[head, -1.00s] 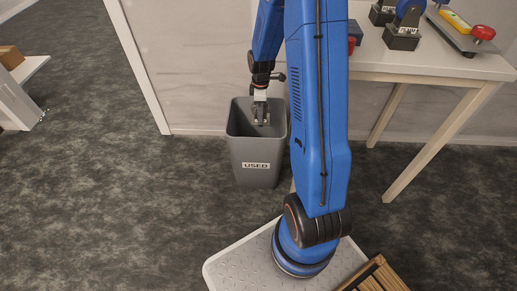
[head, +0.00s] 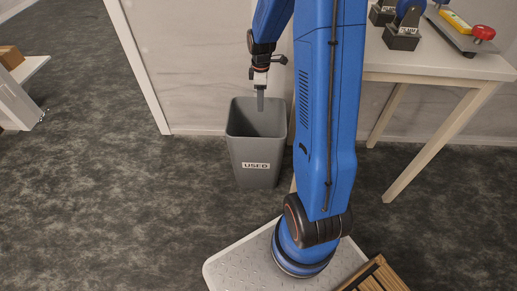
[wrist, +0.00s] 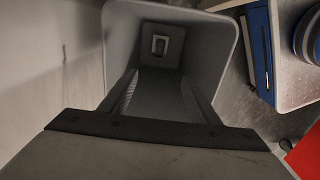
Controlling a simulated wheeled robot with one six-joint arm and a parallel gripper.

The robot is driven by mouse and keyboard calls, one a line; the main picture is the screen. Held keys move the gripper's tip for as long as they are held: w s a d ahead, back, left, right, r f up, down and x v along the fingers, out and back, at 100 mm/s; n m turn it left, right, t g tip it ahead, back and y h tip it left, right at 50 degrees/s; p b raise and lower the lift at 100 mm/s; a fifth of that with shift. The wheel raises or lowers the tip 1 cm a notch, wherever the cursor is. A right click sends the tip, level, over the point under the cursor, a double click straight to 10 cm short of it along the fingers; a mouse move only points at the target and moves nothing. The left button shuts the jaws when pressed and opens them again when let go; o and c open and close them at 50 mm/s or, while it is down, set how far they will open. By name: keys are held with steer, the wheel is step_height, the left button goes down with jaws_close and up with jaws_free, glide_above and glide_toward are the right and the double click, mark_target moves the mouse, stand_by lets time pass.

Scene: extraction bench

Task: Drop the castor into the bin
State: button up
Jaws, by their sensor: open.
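The grey bin (head: 257,150), labelled USED, stands on the floor by the wall. My gripper (head: 261,106) points down just above its mouth. In the wrist view my gripper (wrist: 160,88) has its two fingers apart with nothing between them, and I look down into the bin (wrist: 215,60). A small pale square piece with a dark middle, possibly the castor (wrist: 160,45), lies on the bin's floor. It is too small and dim to be sure what it is.
A white table (head: 440,66) stands at the right. A wooden slatted crate (head: 376,277) is at the bottom right. The carpet left of the bin is clear.

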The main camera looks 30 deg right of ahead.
step_height(320, 180, up, 10)
stand_by(0.4)
stand_by(0.3)
